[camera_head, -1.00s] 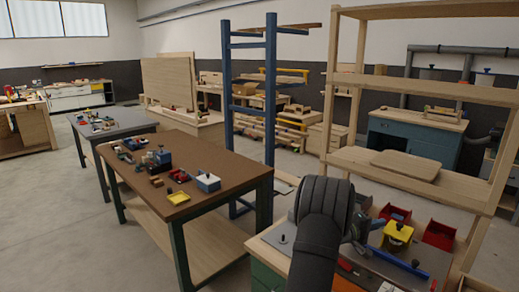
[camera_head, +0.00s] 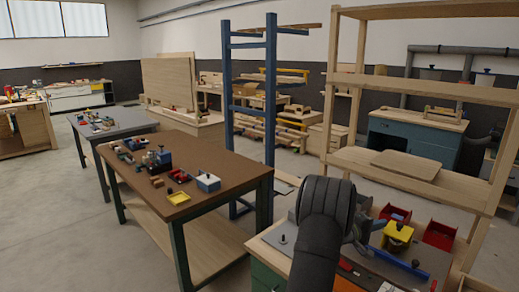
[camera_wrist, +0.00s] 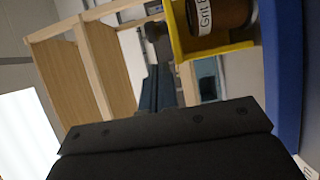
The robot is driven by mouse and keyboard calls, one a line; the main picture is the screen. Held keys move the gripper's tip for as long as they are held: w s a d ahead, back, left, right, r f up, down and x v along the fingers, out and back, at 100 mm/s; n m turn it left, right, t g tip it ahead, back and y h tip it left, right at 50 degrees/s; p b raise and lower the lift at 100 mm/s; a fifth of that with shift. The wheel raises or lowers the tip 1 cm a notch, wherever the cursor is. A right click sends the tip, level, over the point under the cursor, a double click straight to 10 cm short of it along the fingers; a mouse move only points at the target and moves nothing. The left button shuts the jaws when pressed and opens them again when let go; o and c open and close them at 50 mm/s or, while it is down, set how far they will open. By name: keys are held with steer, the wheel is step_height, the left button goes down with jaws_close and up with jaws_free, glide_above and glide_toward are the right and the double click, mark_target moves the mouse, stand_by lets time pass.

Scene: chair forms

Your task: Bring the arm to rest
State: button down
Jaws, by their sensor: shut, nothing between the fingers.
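My arm's dark, rounded link (camera_head: 322,225) rises over the near workbench in the head view. My gripper (camera_head: 362,243) is just right of it, small and partly hidden by the link. It is shut and holds nothing. In the wrist view a broad dark part of my gripper (camera_wrist: 170,135) fills the bottom, and the fingertips are hard to make out.
A yellow bin (camera_head: 397,235), a blue bar (camera_head: 400,263) and red bins (camera_head: 439,235) lie right of the gripper. The wrist view shows a yellow holder (camera_wrist: 182,35) with a "Grit" label close by. A wooden shelf (camera_head: 400,85) stands behind. A brown table (camera_head: 215,165) is left.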

steer(key=w+v, duration=0.1)
steer(key=v, duration=0.9)
glide_toward(389, 231)
steer(key=w+d+r, duration=0.2)
steer(key=w+d, duration=0.3)
steer(key=d, duration=0.1)
steer(key=s+d, duration=0.1)
steer(key=d, duration=0.1)
steer(key=s+d, duration=0.1)
steer(key=shift+d, duration=0.3)
steer(key=a, duration=1.5)
steer(key=s+d+r+m+g+y, duration=0.1)
steer(key=s+d+m+g+y, duration=0.15)
steer(key=s, duration=0.25)
steer(key=s+d+r+m+g+y, duration=0.2)
steer(key=s+m+g, duration=0.2)
steer(key=s, duration=0.2)
steer(key=s+a+r+m+t+y, duration=0.1)
steer(key=s+a+r+m+y, duration=0.3)
steer(key=s+a+y, duration=0.1)
steer(key=shift+s+a+y, duration=0.35)
steer(key=shift+a+y, duration=0.1)
steer(key=shift+y, duration=0.9)
